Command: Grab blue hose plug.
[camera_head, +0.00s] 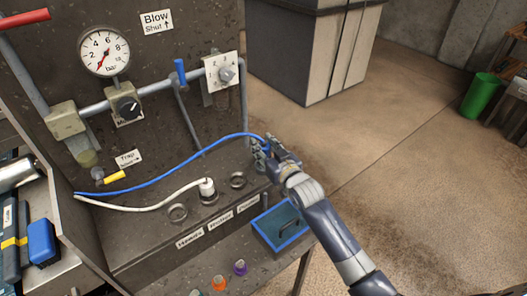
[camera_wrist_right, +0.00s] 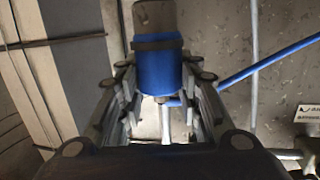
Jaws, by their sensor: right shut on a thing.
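The blue hose (camera_head: 165,181) runs from the left of the dark machine panel to my right gripper (camera_head: 262,149). My right gripper is at the right edge of the panel's ledge, beyond the rightmost empty socket ring (camera_head: 238,180). In the right wrist view, the blue plug (camera_wrist_right: 158,70) with a greyish-brown end is between the fingers of my right gripper (camera_wrist_right: 160,88), which is shut on it. The hose (camera_wrist_right: 270,61) shows to the right there. In the head view the plug is mostly hidden by the fingers. My left gripper is not in view.
A white hose's plug (camera_head: 207,188) sits in the middle socket; the left socket ring (camera_head: 178,212) is empty. A pressure gauge (camera_head: 104,53), pipes and a blue-handled valve (camera_head: 180,72) are above.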

